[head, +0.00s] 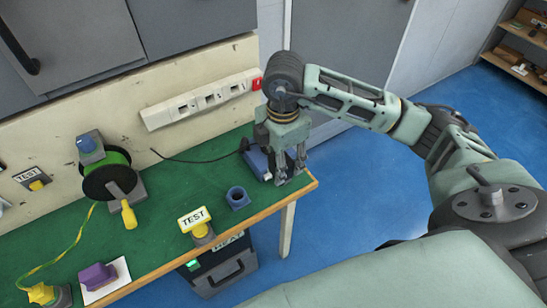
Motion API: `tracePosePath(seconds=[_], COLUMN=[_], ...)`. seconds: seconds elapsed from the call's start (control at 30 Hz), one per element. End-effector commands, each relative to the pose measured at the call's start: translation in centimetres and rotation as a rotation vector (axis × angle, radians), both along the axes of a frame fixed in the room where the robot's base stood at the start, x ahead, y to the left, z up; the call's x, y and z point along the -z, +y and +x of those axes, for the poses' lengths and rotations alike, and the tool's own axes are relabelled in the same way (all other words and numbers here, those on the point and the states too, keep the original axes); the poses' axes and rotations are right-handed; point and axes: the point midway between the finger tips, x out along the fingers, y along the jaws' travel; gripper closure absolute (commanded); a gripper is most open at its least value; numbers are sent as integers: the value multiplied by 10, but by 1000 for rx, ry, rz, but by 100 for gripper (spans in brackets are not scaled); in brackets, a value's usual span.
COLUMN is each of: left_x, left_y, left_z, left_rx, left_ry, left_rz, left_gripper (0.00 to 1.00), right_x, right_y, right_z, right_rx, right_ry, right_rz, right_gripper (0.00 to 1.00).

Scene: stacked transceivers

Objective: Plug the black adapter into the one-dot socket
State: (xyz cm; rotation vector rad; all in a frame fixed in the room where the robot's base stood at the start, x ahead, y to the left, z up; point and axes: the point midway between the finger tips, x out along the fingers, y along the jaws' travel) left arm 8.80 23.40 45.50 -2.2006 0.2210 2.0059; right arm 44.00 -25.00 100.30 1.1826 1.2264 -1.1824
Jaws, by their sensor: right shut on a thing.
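My right gripper (290,170) points down over the right corner of the green table, just right of a blue box (257,161). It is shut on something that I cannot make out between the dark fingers. I cannot clearly identify the black adapter; it may be the thing held. A white socket strip (196,104) runs along the wall behind the table, with a red part (257,84) at its right end. Its dot marks are too small to read, so I cannot tell which socket has one dot. My left gripper is not in view.
A thin black cable (190,160) lies behind the blue box. The table's right edge is close to my right gripper.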

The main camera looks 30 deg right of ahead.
Motion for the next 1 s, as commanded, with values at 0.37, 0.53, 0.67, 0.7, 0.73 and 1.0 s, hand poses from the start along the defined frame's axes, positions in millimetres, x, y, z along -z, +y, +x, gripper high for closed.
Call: tracePosePath(seconds=[0.37, 0.53, 0.67, 0.7, 0.73, 1.0], left_x=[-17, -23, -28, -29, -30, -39], left_y=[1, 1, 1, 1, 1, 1], left_z=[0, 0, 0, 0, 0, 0], left_rx=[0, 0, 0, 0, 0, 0], left_ry=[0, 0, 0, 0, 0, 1], left_rz=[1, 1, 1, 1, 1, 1], left_gripper=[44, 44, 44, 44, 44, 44], right_x=[-20, -27, -34, -36, -37, -49], right_y=[-1, -2, -1, -2, -2, -2], right_z=[-25, -36, -44, -47, -49, -66], right_rx=[0, 1, 0, 0, 0, 0], right_ry=[-1, 0, -1, -1, -1, -1], right_rz=[0, -1, 0, 0, 0, -1], right_gripper=[87, 87, 87, 87, 87, 87])
